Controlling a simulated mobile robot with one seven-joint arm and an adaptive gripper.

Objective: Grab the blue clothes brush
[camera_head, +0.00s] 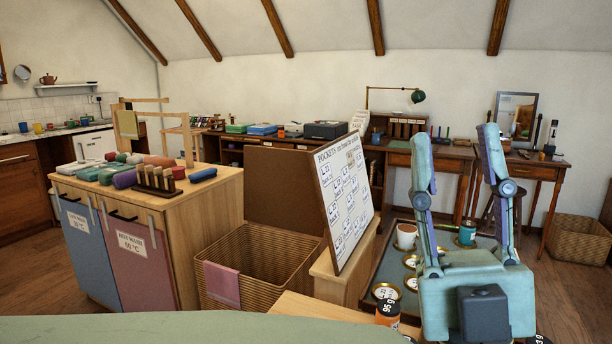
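My gripper (454,148) is in the right foreground, with its two fingers pointing up and spread wide apart. Nothing is between them.
A wicker basket (262,255) with a pink cloth stands right of the cabinet. A labelled board (343,195) rises between the basket and my gripper. A tray (385,262) with cups and tins lies behind my gripper. Desks line the back wall.

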